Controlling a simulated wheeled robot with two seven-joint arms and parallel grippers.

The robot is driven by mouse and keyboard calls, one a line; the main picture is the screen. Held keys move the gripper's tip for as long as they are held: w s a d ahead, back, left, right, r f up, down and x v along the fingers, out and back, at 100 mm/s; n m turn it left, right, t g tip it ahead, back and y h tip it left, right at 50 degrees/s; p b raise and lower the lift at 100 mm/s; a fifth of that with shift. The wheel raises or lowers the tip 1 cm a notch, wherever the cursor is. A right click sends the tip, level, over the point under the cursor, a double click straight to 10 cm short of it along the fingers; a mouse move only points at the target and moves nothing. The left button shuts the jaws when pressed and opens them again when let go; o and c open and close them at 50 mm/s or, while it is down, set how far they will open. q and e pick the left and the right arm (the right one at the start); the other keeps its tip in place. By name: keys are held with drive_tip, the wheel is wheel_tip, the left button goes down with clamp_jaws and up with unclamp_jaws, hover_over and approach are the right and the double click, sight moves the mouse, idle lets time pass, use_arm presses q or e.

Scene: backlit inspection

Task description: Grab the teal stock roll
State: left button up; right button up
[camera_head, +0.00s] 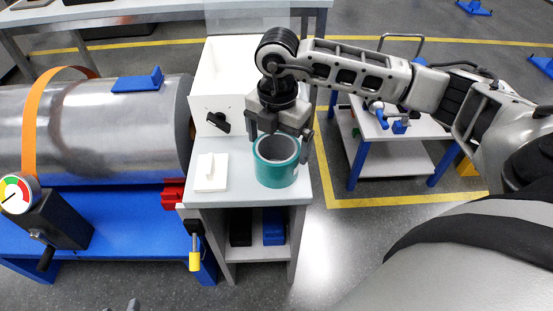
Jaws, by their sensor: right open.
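The teal stock roll (276,160) stands upright on the pale top of a small cabinet (240,185), near its right edge. Its open top faces up. My right gripper (277,137) points down from above, open, with its fingers at the roll's upper rim. The gripper hides part of the roll's back rim, and I cannot tell whether the fingers touch it. Small grey tips at the bottom edge (133,304) look like part of my left gripper; the rest is out of frame.
A white switch plate (211,172) lies left of the roll. A white box with a black knob (217,122) stands behind. A large metal cylinder (110,130) on a blue bench is at left. A blue-legged cart (395,150) stands at right.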

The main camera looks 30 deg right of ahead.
wheel_tip(320, 180, down, 6)
drive_tip(key=shift+w+r, duration=0.1)
drive_tip(key=shift+w, duration=0.05)
idle(0.3)
drive_tip(key=c, duration=0.9)
